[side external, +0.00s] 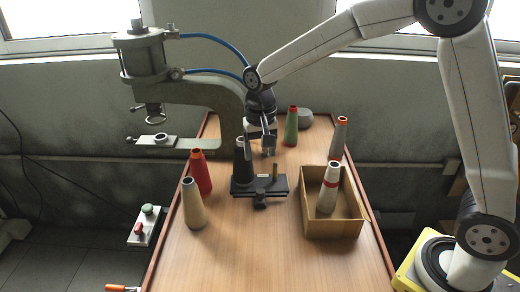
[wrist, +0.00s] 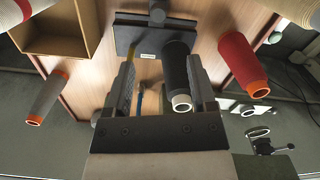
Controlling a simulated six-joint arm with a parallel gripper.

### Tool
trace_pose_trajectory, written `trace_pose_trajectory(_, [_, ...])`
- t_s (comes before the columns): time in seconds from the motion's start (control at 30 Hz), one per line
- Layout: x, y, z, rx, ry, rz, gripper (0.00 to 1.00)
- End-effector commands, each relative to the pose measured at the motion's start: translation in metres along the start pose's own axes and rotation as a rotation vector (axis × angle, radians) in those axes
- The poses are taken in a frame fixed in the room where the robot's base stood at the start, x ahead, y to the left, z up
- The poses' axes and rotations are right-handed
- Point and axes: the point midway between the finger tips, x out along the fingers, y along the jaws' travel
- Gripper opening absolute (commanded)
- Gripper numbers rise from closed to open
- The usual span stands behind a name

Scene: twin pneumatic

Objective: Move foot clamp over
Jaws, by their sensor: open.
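A black plate with a front knob, which I take to be the foot clamp (side external: 270,186), lies on the wooden table below my gripper. A brass pin (side external: 275,171) and a black cone (side external: 239,165) stand at it. My gripper (side external: 268,147) is open and points down, above and behind the plate. In the wrist view, the open fingers (wrist: 161,58) frame part of the plate (wrist: 128,32), and the black cone (wrist: 175,72) shows close to one finger. I cannot tell whether they touch.
A cardboard box (side external: 333,229) holding a white-red cone (side external: 328,187) stands right of the plate. Red (side external: 200,172) and cream (side external: 193,205) cones stand left; green (side external: 291,127) and grey (side external: 338,139) cones stand behind. A C-frame press (side external: 215,95) reaches in from the left.

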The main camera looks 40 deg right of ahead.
Motion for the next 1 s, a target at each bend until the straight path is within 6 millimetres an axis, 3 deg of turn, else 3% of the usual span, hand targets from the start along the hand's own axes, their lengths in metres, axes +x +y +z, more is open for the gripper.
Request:
trace_pose_trajectory(0.03, [-0.002, 0.001, -0.002, -0.023, 0.016, 0.018, 0.72])
trace_pose_trajectory(0.1, [0.018, 0.002, -0.001, -0.019, 0.008, 0.019, 0.72])
trace_pose_trajectory(0.3, [0.045, 0.002, -0.002, -0.016, 0.009, 0.015, 0.72])
trace_pose_trajectory(0.67, [0.053, 0.002, -0.002, -0.015, 0.009, 0.014, 0.72])
trace_pose_trajectory(1.0, [0.085, 0.003, -0.002, -0.015, 0.007, 0.015, 0.72])
